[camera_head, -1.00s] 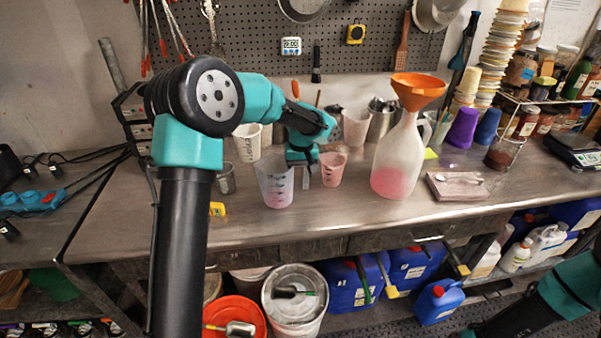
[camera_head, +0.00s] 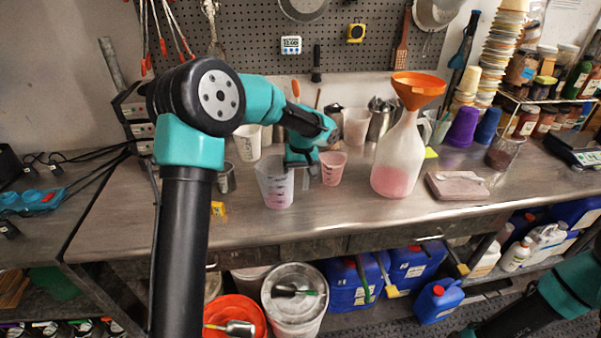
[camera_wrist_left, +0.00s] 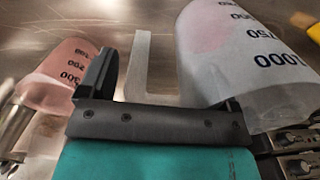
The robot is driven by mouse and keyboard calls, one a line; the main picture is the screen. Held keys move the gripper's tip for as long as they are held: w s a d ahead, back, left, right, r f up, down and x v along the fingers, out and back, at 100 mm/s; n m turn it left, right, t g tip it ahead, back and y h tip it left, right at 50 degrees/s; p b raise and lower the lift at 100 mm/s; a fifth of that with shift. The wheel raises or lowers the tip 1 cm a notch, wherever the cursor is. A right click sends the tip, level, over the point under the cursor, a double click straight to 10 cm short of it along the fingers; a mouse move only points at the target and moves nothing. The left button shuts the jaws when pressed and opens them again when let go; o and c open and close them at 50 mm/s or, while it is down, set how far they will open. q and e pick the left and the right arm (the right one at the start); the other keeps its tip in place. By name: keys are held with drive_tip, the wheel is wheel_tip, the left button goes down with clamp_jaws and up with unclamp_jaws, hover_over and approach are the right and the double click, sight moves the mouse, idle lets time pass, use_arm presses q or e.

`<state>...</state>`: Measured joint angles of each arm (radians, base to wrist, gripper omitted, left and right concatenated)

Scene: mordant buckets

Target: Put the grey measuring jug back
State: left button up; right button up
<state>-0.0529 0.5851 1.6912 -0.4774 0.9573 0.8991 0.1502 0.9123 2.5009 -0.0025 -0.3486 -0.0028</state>
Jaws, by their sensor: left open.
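The grey measuring jug (camera_head: 275,184) is a translucent beaker with dark marks and a pinkish bottom, upright on the steel bench. In the left wrist view the jug (camera_wrist_left: 245,50) fills the upper right, with its pale handle (camera_wrist_left: 141,65) pointing to the left. My left gripper (camera_head: 303,163) is open just right of the jug, close to the handle. In the left wrist view the open gripper (camera_wrist_left: 165,88) has one dark finger left of the handle; the other finger is partly hidden by the jug. My right gripper is out of view; only part of that arm shows.
A small pink measuring cup (camera_head: 333,169) stands close to the right of my left gripper. A large bottle with an orange funnel (camera_head: 418,90) stands further right. The bench front is mostly clear.

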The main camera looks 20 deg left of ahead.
use_arm(q)
drive_tip(key=shift+r, duration=0.1)
drive_tip(key=r, duration=1.2)
drive_tip(key=shift+w+d, duration=0.1)
drive_tip(key=shift+d, duration=0.15)
